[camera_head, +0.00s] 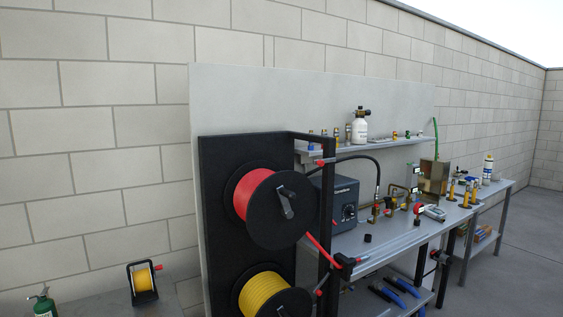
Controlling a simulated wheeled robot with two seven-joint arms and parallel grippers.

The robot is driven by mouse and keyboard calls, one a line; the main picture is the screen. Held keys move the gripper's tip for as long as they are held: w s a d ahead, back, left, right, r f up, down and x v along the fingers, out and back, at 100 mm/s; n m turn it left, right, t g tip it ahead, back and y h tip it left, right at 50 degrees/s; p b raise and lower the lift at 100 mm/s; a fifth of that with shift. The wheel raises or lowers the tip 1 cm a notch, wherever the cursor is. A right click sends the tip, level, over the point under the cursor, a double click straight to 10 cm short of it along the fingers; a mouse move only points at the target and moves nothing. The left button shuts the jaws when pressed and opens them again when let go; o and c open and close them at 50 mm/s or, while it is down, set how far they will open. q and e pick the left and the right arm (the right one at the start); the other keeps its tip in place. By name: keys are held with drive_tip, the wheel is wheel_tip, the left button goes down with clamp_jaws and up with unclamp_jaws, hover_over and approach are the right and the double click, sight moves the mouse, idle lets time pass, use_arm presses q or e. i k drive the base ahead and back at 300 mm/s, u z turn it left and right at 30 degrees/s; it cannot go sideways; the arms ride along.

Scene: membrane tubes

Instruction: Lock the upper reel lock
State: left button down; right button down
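The upper reel (308,228) has a round black front disc and carries red hose (246,192). It is mounted on a tall black panel (218,170). A grey crank handle (287,203) sits at the disc's centre. A small red-tipped lever (322,161) sticks out by the black frame at the reel's upper right. It may be the upper reel lock, but I cannot tell whether it is locked. Neither of my grippers is in view.
A lower reel (292,302) with yellow hose is cut off at the bottom edge. The red hose end (343,262) reaches the workbench (375,245), which holds a grey box (336,200) and several fittings. A small yellow reel (143,282) stands at the lower left.

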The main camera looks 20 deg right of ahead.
sight(320, 163)
drive_tip(key=u, duration=0.15)
drive_tip(key=k, duration=0.2)
drive_tip(key=z, duration=0.8)
drive_tip(key=i, duration=0.65)
drive_tip(key=z, duration=0.6)
drive_tip(key=i, duration=0.9)
drive_tip(key=u, duration=0.3)
